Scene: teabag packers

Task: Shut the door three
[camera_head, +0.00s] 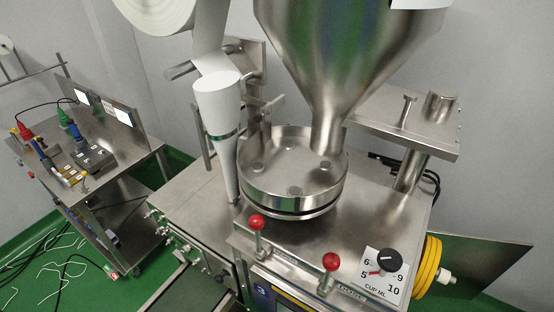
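A steel teabag packing machine (195,190) fills the middle of the view. A blue label that seems to read 3 (261,291) is at its front, cut off by the bottom edge. A flat dark panel (490,262) juts out on the machine's right side, behind the yellow hose. It looks like a door standing open, but I cannot tell if it is door three. A steel front panel with fittings (190,252) is at the machine's lower left. Neither of my grippers is in view.
A steel hopper (335,60) stands above a round dish (292,180). Two red-knobbed levers (257,222) and a dial plate (382,275) are at the front. A yellow hose (428,265) hangs right. A steel cart (120,165) with tools stands left. Loose cables lie on the green floor.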

